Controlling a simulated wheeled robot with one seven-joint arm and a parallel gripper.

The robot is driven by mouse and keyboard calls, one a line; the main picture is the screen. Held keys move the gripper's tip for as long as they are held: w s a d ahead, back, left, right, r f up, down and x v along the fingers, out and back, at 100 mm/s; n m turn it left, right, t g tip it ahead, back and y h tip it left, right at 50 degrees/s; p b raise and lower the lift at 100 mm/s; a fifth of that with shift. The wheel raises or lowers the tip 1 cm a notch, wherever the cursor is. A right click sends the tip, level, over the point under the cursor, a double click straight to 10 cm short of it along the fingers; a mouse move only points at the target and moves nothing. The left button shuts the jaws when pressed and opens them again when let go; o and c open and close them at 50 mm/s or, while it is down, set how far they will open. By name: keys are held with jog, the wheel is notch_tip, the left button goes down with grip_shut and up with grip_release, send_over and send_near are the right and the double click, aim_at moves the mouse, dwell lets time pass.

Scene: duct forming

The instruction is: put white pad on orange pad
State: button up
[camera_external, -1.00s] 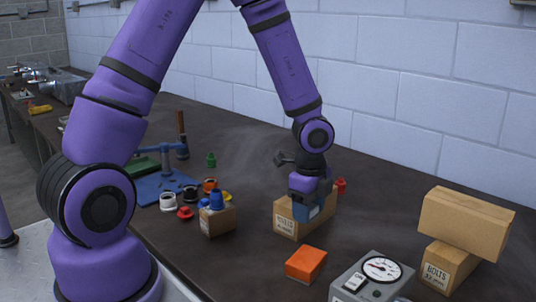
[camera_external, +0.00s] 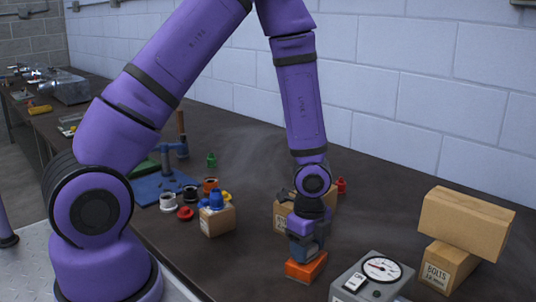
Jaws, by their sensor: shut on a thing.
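The orange pad (camera_external: 306,269) is a flat block on the dark bench, left of the gauge box. My gripper (camera_external: 307,246) points down directly over it. I cannot tell whether the two touch. I cannot make out a separate white pad in this view. The fingers partly hide the block.
A cardboard box (camera_external: 281,215) stands just behind my gripper. The grey gauge box (camera_external: 345,288) is close on the right, with two stacked cartons (camera_external: 466,222) beyond. A small carton (camera_external: 218,222) with blue and yellow parts on top is at left.

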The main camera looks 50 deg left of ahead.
jog(key=shift+f, duration=0.1)
jog(key=o, duration=0.9)
jog(key=s+a+r+n+t+y, duration=0.1)
jog(key=s+a+r+n, duration=0.15)
jog(key=r, duration=0.75)
jog(key=s+a+r+n+t, duration=0.1)
jog(key=s+a+r+n, duration=0.15)
jog(key=r, duration=0.75)
jog(key=s+a+r+n+t+y, duration=0.1)
jog(key=a+r+n, duration=0.25)
jog(key=r, duration=0.65)
jog(key=shift+s+a+r+n+t+h, duration=0.4)
jog(key=shift+s+r+n, duration=1.3)
jog(key=shift+s, duration=0.75)
jog(key=shift+s+a+r+n+t+h, duration=0.25)
jog(key=shift+s+a+r+n+t, duration=0.15)
jog(key=shift+s+r+n, duration=1.65)
jog(key=shift+s+a+r+n+t+h, duration=0.45)
jog(key=shift+s+r+n, duration=0.85)
jog(key=shift+s, duration=1.5)
jog(key=shift+r+m, duration=0.25)
jog(key=shift+m, duration=0.05)
